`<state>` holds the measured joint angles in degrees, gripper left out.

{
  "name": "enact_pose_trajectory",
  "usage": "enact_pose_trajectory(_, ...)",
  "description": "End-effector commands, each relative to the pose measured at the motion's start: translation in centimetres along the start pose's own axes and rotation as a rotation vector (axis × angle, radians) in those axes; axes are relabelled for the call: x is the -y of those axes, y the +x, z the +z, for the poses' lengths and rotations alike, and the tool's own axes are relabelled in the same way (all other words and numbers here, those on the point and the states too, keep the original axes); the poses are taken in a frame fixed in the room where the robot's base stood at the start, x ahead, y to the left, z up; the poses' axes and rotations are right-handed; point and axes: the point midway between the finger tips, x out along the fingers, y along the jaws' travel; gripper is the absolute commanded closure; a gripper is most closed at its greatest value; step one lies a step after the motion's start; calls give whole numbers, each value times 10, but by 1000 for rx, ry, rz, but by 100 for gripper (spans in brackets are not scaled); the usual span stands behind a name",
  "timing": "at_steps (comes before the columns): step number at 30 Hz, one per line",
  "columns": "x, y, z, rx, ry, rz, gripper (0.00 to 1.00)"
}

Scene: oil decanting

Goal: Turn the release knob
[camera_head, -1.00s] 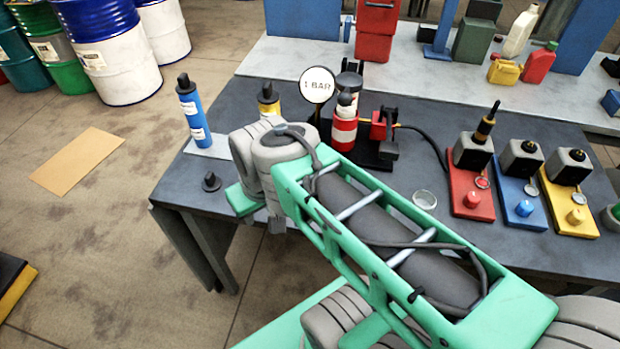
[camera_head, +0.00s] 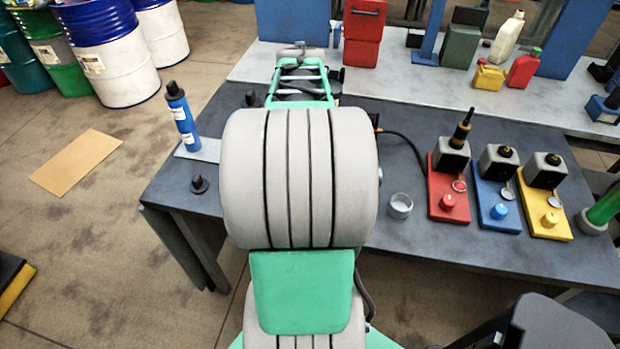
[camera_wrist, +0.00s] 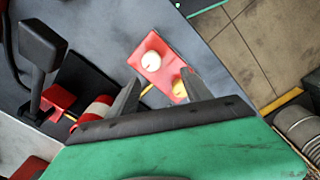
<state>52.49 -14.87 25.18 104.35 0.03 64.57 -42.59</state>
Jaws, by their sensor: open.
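In the wrist view a red plate (camera_wrist: 152,62) lies on the dark table, with a round white piece (camera_wrist: 150,58) on it and a round yellow piece (camera_wrist: 183,86) at its near end. No part is marked clearly enough to tell which one is the release knob. My gripper (camera_wrist: 161,79) is open and empty, its two fingers apart in front of the plate. The right finger partly covers the yellow piece. In the head view my arm hides the gripper and this part of the table.
A red block with a black handle (camera_wrist: 58,100) and a red-and-white cylinder (camera_wrist: 92,112) stand left of my gripper. Red, blue and yellow stations (camera_head: 447,200) stand at the table's right, near a glass dish (camera_head: 400,206). A blue bottle (camera_head: 181,118) stands left.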

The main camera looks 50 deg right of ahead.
Motion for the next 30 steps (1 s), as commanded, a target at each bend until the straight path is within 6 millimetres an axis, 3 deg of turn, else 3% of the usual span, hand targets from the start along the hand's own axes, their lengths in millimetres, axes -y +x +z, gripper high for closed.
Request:
enact_pose_trajectory(3,-18,6,11,13,11,-12,43)
enact_pose_trajectory(16,-17,74,11,12,9,-11,43)
enact_pose_trajectory(25,-17,80,11,10,9,-9,43)
enact_pose_trajectory(30,-17,80,11,10,9,-9,56)
